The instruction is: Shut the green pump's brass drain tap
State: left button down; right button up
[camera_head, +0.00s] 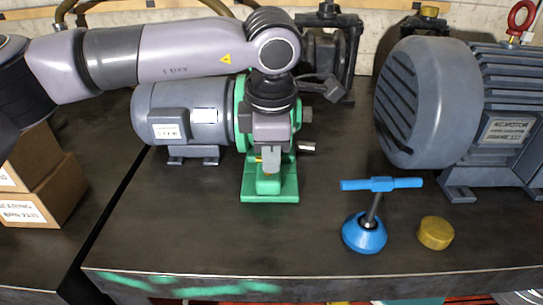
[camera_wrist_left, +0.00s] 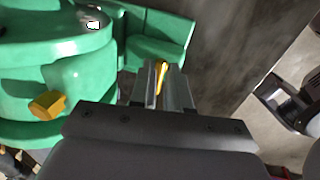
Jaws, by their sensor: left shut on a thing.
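The green pump (camera_head: 262,187) is joined to a grey motor (camera_head: 185,112) on the dark bench. My left gripper (camera_head: 270,160) reaches down over the front of the pump and hides much of it. In the left wrist view, my left gripper (camera_wrist_left: 164,88) is shut on the brass drain tap (camera_wrist_left: 161,77), whose narrow yellow handle shows between the two fingers. The tap's body is hidden, so I cannot tell how far it is turned. A brass hex plug (camera_wrist_left: 47,105) sits on the green pump casing (camera_wrist_left: 60,70). My right gripper is out of view.
A blue T-handled tool (camera_head: 365,232) and a brass cap (camera_head: 435,233) stand to the right. A large grey motor (camera_head: 425,100) stands behind them. Cardboard boxes (camera_head: 40,190) are at left. The bench front (camera_head: 330,262) between pump and edge is clear.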

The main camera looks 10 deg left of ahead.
pick_arm(q)
jog(key=shift+w+r, duration=0.1)
dwell(0.4)
jog(key=c, duration=1.1)
grip_release()
jog(key=r, duration=0.2)
jog(key=s+r, duration=0.1)
jog(key=r, duration=0.4)
jog(key=shift+s+d, duration=0.1)
jog(key=shift+s, duration=0.15)
